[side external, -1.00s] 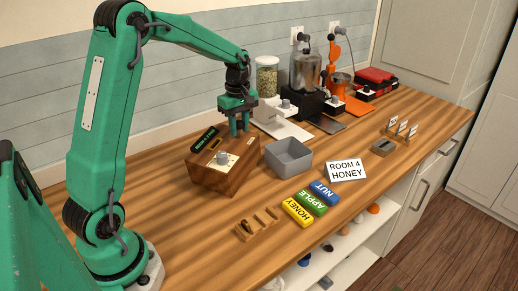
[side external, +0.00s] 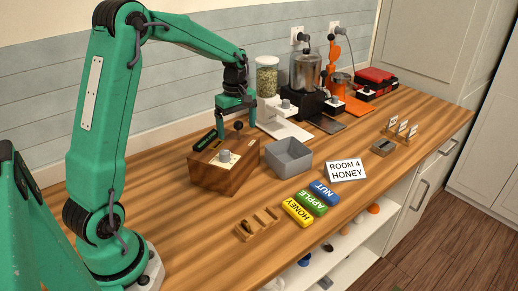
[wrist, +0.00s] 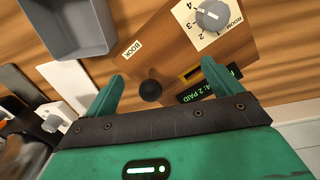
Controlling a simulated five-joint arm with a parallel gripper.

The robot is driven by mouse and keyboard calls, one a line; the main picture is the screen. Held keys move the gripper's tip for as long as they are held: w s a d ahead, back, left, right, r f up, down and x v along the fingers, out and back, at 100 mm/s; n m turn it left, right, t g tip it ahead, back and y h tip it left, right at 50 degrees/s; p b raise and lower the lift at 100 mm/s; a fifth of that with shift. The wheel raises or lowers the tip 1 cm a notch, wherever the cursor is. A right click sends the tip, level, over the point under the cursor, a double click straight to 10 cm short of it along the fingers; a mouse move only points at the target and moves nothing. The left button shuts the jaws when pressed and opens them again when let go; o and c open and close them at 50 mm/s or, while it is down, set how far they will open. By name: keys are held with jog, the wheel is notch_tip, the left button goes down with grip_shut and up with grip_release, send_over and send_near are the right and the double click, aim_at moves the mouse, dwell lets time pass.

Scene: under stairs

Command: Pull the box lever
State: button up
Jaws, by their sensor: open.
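The wooden box (side external: 215,180) stands left of centre on the counter. Its lever ends in a black ball knob (side external: 238,125) near the back of the box. My gripper (side external: 237,130) is open above the box, with its fingers apart on either side of the knob. In the wrist view the knob (wrist: 150,90) shows between the two fingers of my gripper (wrist: 163,73), nearer the left one. I see no contact. A grey dial (wrist: 212,14) with numbers and a small lit display reading "PAID" (wrist: 207,90) are on the box.
A grey open bin (side external: 288,157) stands right of the box. A sign reading "ROOM 4 HONEY" (side external: 346,171) and labelled blocks, HONEY (side external: 297,211), APPLE (side external: 312,203) and NUT (side external: 324,192), lie in front. A white stand (side external: 284,122) and a glass jar (side external: 267,76) are behind.

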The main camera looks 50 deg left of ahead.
notch_tip(320, 180, up, 8)
dwell(0.9)
jog(key=shift+d+r, duration=0.1)
